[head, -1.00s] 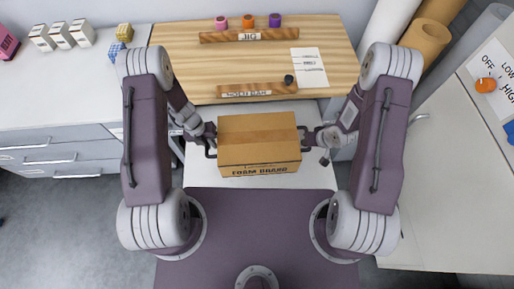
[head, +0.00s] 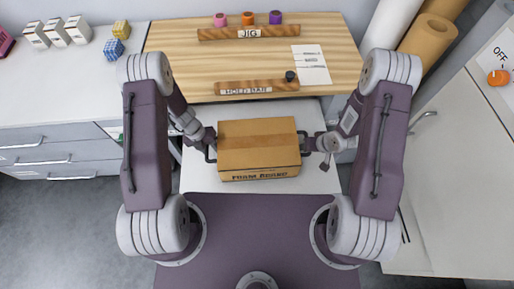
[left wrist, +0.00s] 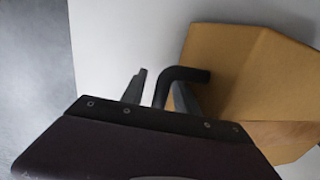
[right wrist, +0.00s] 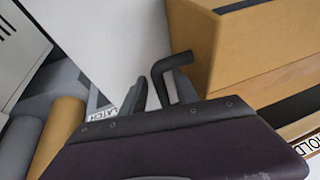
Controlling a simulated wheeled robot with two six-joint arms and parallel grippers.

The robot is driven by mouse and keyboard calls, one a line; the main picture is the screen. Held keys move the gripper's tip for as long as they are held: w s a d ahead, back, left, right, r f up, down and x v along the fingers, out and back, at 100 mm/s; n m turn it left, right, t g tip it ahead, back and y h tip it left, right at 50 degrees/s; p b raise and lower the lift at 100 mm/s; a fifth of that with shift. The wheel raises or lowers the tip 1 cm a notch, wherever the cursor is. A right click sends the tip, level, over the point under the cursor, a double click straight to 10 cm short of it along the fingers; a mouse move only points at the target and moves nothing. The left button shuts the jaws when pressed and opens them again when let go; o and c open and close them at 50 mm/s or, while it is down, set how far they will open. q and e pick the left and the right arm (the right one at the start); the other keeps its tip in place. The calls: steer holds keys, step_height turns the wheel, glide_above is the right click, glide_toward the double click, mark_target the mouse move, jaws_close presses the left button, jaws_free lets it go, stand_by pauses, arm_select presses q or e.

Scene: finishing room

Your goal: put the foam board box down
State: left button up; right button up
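The foam board box (head: 258,155) is a brown carton with lettering on its front and a black bar handle on each side. It is level between my two grippers, over a white surface (head: 200,178). My left gripper (head: 209,146) is on the left handle; the handle (left wrist: 182,73) shows between its fingers in the left wrist view. My right gripper (head: 308,145) is on the right handle, and that handle (right wrist: 175,64) shows between its fingers in the right wrist view. Whether the box's underside touches the white surface is hidden.
Behind the box is a wooden bench top (head: 190,65) with a jig bar (head: 285,33), a hold bar (head: 280,86), a paper sheet (head: 312,68) and small coloured spools. Rolls (head: 428,38) stand at the right. Small boxes (head: 55,33) sit on the left counter.

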arm_select(q)
step_height(320, 180, up, 12)
steer(key=a, duration=0.2)
steer(key=shift+s, duration=0.15)
arm_select(e)
steer(key=v, duration=1.2)
arm_select(q)
steer(key=shift+f, duration=0.1)
arm_select(e)
steer(key=shift+w, duration=0.1)
